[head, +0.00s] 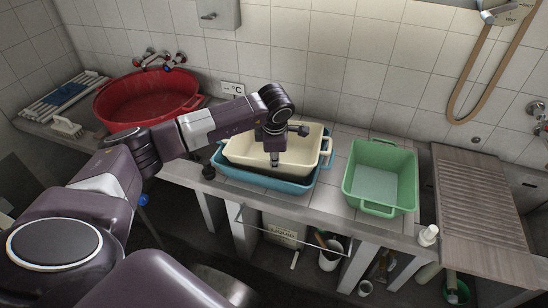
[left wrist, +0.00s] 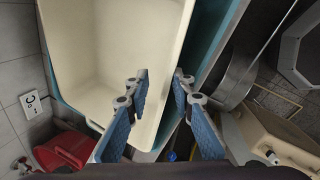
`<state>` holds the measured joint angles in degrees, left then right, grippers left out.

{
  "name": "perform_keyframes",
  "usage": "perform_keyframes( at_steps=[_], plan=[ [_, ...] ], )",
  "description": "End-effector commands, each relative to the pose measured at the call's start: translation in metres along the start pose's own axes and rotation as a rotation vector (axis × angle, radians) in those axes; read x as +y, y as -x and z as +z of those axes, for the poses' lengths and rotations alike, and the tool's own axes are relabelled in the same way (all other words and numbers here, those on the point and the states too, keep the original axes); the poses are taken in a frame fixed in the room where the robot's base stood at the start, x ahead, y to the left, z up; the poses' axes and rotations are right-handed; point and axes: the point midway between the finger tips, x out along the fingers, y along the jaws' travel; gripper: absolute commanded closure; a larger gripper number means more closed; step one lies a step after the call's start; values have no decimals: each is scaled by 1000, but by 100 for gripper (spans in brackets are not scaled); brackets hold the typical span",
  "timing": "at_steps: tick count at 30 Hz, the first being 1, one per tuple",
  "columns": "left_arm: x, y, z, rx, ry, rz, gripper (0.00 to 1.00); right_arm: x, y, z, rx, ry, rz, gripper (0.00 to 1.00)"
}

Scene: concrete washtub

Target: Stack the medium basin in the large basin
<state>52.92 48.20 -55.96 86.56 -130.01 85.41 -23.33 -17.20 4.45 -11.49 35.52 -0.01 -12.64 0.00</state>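The cream basin (head: 302,150), which looks like the medium one, sits in the larger blue basin (head: 232,174) on the counter, its rim above the blue rim. My left gripper (head: 275,161) points down at the front wall of the cream basin. In the left wrist view the fingers (left wrist: 162,75) are apart, one inside the cream basin (left wrist: 105,45) and one outside its wall, toward the blue basin (left wrist: 219,28). How fully the cream basin is seated is hidden. My right gripper is not in view.
A green basin (head: 378,170) stands to the right on the counter. A red tub (head: 148,98) is at the back left, and a ribbed washboard (head: 480,205) lies at the far right. A small white bottle (head: 428,235) stands near the front edge. The tiled wall closes the back.

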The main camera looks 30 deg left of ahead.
Motion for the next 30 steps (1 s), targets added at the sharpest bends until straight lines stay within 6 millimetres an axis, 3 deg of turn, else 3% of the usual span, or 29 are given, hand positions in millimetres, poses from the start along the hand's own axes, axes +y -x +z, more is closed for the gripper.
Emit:
perform_keyframes(
  at_steps=[9,15,21,30],
  plan=[
    [1,72,1,-5,-1,7,78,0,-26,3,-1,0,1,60],
    [0,106,1,-3,0,3,78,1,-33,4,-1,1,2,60],
    [0,119,0,-1,0,1,78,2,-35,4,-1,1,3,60],
    [0,120,0,0,0,0,78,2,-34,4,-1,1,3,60]
  ],
)
